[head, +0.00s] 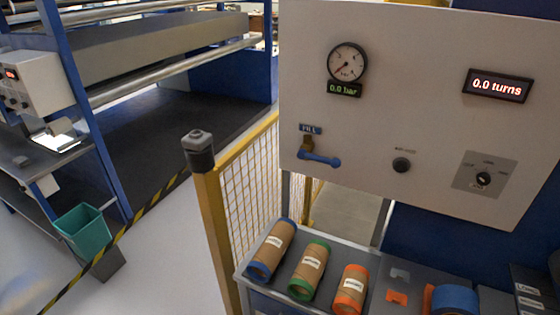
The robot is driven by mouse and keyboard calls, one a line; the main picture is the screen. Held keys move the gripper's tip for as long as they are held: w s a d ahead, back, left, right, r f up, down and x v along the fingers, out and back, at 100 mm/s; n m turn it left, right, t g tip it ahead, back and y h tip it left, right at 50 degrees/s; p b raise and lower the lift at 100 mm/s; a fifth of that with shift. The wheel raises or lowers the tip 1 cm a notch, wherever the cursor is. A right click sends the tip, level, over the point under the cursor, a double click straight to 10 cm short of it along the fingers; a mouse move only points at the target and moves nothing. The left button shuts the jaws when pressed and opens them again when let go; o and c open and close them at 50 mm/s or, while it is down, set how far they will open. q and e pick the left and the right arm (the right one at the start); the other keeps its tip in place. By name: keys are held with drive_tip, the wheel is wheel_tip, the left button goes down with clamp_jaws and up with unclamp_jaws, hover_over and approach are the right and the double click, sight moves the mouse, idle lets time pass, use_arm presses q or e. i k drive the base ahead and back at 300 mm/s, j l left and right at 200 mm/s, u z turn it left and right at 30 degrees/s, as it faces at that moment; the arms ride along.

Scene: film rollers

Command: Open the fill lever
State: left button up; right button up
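The fill lever (320,158) is a blue handle on a brass-coloured valve on the white panel (420,120), below a small blue "FILL" label (310,129). The handle points right, nearly level, tilted slightly down in the picture. A round gauge (347,62) above it has a red needle toward its lower left. The display under the gauge (344,89) reads 0.0 bar. Neither of my grippers shows in the head view.
A black knob (402,165) and a selector switch (484,178) sit right of the lever. A display (497,85) reads 0.0 turns. Cardboard rolls (314,269) with coloured ends lie on a shelf below. A yellow mesh fence (245,165) stands at left.

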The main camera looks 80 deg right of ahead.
sight(335, 163)
drive_tip(key=z, duration=3.2)
